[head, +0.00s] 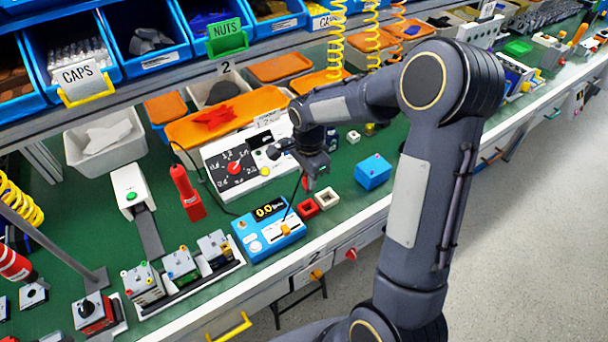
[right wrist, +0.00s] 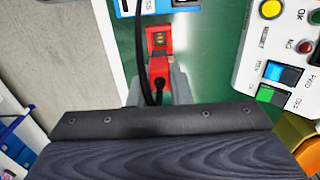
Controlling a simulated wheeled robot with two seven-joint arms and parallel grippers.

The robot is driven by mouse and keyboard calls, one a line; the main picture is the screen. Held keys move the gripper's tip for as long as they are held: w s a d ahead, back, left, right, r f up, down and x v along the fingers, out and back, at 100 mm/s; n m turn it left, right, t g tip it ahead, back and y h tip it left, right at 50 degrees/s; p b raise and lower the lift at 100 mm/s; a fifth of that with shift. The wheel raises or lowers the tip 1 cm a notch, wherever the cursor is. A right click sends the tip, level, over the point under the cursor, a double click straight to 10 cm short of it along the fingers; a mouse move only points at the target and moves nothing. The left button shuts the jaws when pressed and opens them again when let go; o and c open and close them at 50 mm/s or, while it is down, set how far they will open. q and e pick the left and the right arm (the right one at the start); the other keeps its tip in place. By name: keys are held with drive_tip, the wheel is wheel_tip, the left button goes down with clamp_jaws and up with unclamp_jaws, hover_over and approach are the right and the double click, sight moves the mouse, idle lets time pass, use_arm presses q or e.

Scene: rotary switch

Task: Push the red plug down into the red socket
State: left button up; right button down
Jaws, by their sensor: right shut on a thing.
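My right gripper (head: 311,182) is low over the green bench and shut on the red plug. In the right wrist view, the red plug (right wrist: 159,72) sits between the grey fingertips of the gripper (right wrist: 159,88), with a black cable running up past it. The red socket (right wrist: 159,38) shows just above the plug in that view, its opening with gold contacts visible. In the head view, the red socket (head: 308,208) stands on the bench just below the gripper. The plug is mostly hidden by the fingers there. I cannot tell whether plug and socket touch. My left gripper is out of view.
A white socket (head: 327,198) stands beside the red one. A blue meter box (head: 268,228) is to the left and a blue block (head: 373,171) to the right. A white panel with a dial (head: 240,160) lies behind. A red handheld tool (head: 187,192) stands further left.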

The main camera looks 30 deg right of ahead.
sight(308, 191)
drive_tip(key=shift+f+b, duration=2.5)
drive_tip(key=shift+f, duration=0.4)
drive_tip(key=shift+f+b, duration=1.45)
drive_tip(key=shift+f, duration=0.25)
drive_tip(key=c, duration=1.3)
unclamp_jaws()
drive_tip(key=shift+o, duration=0.2)
drive_tip(key=shift+r, duration=0.1)
drive_tip(key=shift+r, duration=3.9)
drive_tip(key=shift+s, duration=0.1)
